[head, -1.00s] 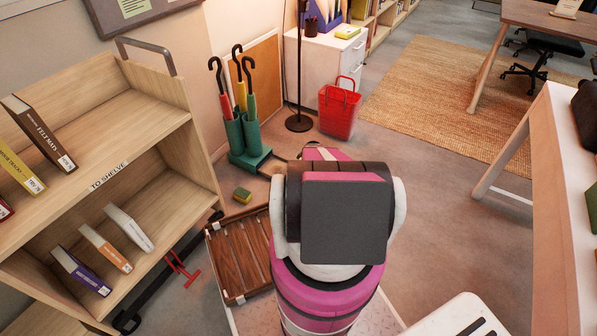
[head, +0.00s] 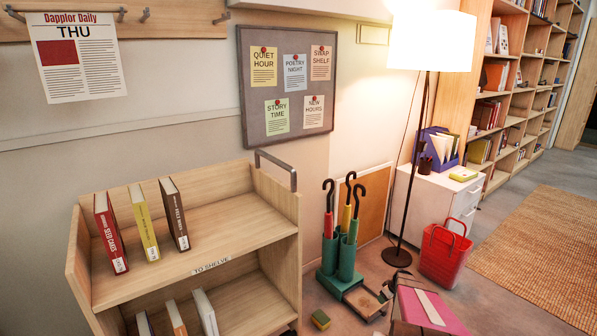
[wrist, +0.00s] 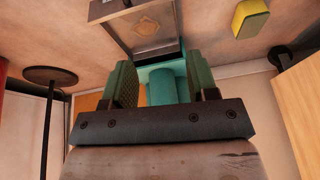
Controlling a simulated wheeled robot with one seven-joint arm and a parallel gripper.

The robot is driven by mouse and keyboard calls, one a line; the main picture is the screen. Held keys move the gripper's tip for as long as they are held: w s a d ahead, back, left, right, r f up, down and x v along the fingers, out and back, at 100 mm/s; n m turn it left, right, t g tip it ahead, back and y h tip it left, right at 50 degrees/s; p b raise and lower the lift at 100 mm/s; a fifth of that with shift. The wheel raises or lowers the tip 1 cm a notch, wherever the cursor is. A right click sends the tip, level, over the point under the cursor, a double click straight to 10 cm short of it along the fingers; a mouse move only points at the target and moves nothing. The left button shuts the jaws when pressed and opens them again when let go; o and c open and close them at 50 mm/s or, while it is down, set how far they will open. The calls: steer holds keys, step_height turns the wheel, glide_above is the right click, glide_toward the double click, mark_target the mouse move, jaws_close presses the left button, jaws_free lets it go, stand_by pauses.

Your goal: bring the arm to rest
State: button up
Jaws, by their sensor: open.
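My gripper (wrist: 161,68) is open in the wrist view, its two green-padded fingers apart with nothing held between them. Beyond the fingers is the green umbrella stand (wrist: 166,88), with its tray (wrist: 145,25) at the top of the picture. In the head view my pink arm (head: 425,308) shows only in part at the bottom edge, near the stand's tray. The umbrella stand (head: 346,260) stands on the floor by the wall and holds several umbrellas with dark hooked handles.
A wooden book cart (head: 235,235) with several books stands at left. A yellow-green sponge (head: 320,319) lies on the floor. A red basket (head: 443,254), a floor lamp (head: 409,195) and a white cabinet (head: 440,197) stand right of the stand. Floor around the rug (head: 545,250) is open.

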steer(key=s+a+r+m+g+h, duration=0.1)
steer(key=s+a+r+m, duration=0.1)
steer(key=s+a+r, duration=0.5)
steer(key=s+a+r+m+g, duration=0.1)
steer(key=s+a+r+m, duration=0.1)
steer(key=s+a+r, duration=0.4)
steer(key=s+a+r+m+g+h, duration=0.1)
steer(key=s+a+r+m, duration=0.1)
steer(key=s+a+r, duration=0.5)
steer(key=a+r, duration=0.3)
steer(key=r, duration=0.4)
steer(key=a+r, duration=0.3)
steer(key=r, duration=0.4)
steer(key=shift+s+a+h, duration=0.3)
steer(key=shift+s+a, duration=0.05)
